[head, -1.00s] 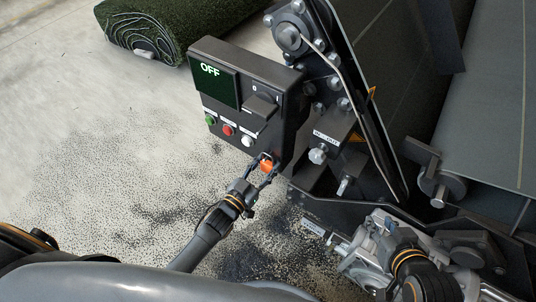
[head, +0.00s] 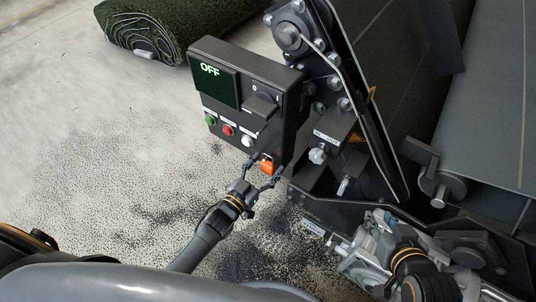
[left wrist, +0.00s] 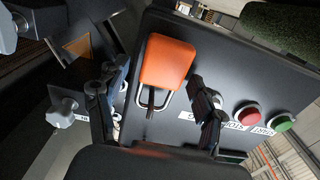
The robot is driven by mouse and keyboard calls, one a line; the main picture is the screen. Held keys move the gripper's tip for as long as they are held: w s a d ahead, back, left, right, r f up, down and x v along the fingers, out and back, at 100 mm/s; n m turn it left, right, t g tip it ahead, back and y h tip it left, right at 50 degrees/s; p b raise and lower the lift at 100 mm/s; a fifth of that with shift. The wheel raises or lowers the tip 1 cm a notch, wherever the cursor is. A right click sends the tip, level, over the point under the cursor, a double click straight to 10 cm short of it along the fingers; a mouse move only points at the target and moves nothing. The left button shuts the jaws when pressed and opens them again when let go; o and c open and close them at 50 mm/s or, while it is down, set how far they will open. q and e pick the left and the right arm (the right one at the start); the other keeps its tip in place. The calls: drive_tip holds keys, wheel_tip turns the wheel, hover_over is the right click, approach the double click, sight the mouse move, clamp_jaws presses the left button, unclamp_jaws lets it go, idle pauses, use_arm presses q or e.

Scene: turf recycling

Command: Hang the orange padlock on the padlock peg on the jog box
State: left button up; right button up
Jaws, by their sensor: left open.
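The orange padlock (head: 267,166) hangs at the lower right corner of the dark jog box (head: 226,121). In the left wrist view, the padlock (left wrist: 167,62) shows its orange body and metal shackle, with the shackle around the dark padlock peg (left wrist: 150,98). My left gripper (head: 263,182) is open just below the padlock. In the left wrist view its fingers (left wrist: 160,108) stand on either side of the padlock, apart from it. My right gripper (head: 378,238) is low at the right, against grey machine parts; its fingers are not clear.
The jog box has an OFF screen (head: 219,83), a selector knob (head: 261,104) and green, red and white buttons. Knobs and a metal rod stand on the machine (head: 330,118) close to the right. A turf roll (head: 160,30) lies behind. The floor at left is clear.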

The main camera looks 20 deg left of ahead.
drive_tip(key=shift+s+f, duration=0.15)
